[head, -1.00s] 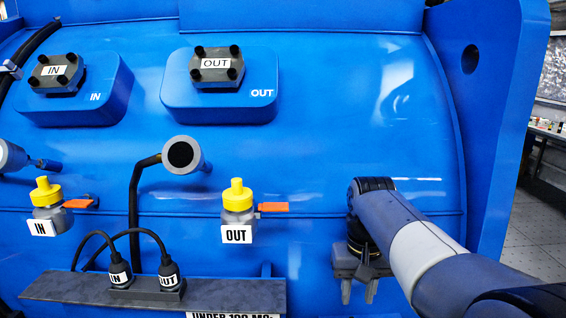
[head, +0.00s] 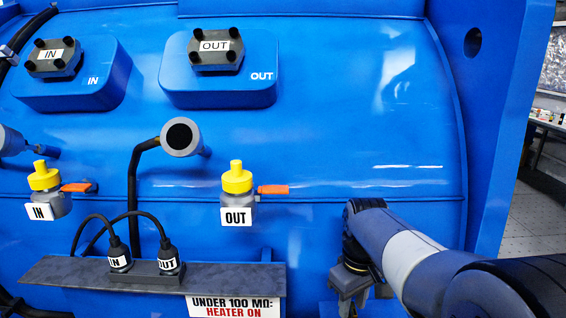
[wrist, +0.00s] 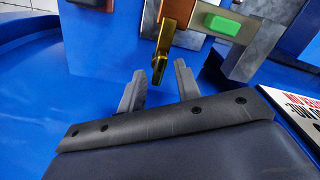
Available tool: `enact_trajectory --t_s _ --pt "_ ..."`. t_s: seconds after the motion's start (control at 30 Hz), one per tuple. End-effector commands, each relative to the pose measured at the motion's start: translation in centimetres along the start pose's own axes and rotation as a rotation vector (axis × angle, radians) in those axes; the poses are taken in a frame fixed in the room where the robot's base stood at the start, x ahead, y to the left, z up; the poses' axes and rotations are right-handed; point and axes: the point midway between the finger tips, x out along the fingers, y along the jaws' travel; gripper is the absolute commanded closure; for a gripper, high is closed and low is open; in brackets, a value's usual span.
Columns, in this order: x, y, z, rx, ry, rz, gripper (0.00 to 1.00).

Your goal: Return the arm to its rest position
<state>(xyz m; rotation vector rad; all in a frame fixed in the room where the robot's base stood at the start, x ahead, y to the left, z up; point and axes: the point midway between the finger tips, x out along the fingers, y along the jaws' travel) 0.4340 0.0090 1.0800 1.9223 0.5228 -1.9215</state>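My gripper (head: 350,303) hangs low in front of the blue motor housing (head: 330,130), at the lower right of the head view. Its fingertips are at or past the bottom edge there. In the wrist view my gripper (wrist: 160,88) has two grey fingers standing apart, with blue surface showing between them. It is open and nothing shows held. A brass-coloured piece (wrist: 162,45) stands beyond the fingertips, and I cannot tell how far off. My arm reaches in from the lower right of the head view.
Two yellow-capped valves (head: 237,182) (head: 45,178) with orange levers and a grey shelf (head: 70,272) with black plugs (head: 168,258) are left of my gripper. The wrist view shows a green button (wrist: 222,24) and a sign (wrist: 300,108). The housing's right flange (head: 515,110) stands near my arm.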

Motion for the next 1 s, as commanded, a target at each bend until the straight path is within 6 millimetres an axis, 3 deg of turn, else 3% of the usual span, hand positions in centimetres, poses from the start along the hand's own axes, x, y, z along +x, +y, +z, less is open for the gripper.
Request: enact_trajectory --t_s 1.0 --pt "0.26 -0.32 0.15 -0.840 0.000 0.000 0.68"
